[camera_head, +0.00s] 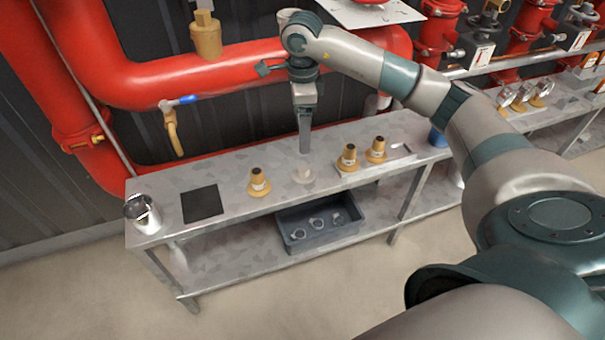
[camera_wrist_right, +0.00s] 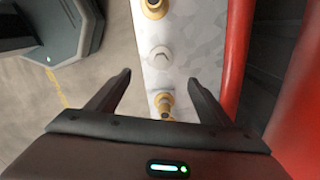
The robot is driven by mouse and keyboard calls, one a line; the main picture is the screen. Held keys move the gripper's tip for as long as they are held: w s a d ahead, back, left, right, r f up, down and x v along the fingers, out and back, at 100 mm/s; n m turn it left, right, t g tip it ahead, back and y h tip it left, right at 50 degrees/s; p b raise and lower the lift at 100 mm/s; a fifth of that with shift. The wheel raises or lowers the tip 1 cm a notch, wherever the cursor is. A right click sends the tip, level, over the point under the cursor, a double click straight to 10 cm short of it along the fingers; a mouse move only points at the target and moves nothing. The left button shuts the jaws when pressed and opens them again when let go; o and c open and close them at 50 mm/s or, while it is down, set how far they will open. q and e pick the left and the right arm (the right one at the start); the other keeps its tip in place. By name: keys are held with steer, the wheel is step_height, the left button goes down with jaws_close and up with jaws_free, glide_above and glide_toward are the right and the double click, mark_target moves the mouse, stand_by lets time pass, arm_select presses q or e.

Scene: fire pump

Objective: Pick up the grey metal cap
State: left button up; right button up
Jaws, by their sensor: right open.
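The grey metal cap (camera_head: 303,174) sits on the bench between the brass fittings, just below my right gripper (camera_head: 305,148) in the head view. In the right wrist view the cap (camera_wrist_right: 160,57) is a pale faceted disc on the bench top, ahead of the fingertips. My right gripper (camera_wrist_right: 160,80) is open, with nothing between its fingers. It points down and is apart from the cap. My left gripper is not in view.
The metal bench (camera_head: 228,208) also holds a single brass fitting (camera_head: 259,184), a pair of brass fittings (camera_head: 348,159), a black square (camera_head: 202,204) and a glossy silver-white object (camera_head: 141,211). A dark bin (camera_head: 318,232) is on the lower shelf. Red pipes (camera_head: 215,72) run behind.

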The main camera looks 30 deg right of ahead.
glide_above(303, 168)
step_height(303, 168, down, 9)
steer(key=shift+s+a+r+p, duration=0.1)
steer(key=shift+a+p, duration=0.05)
steer(key=shift+p, duration=0.3)
steer(key=shift+f, duration=0.65)
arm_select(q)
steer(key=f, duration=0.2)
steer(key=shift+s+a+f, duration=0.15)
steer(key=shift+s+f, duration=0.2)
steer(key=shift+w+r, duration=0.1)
arm_select(e)
steer(key=shift+f, duration=0.15)
steer(key=shift+f, duration=0.2)
steer(key=shift+f+p, duration=0.55)
steer(key=shift+f, duration=1.75)
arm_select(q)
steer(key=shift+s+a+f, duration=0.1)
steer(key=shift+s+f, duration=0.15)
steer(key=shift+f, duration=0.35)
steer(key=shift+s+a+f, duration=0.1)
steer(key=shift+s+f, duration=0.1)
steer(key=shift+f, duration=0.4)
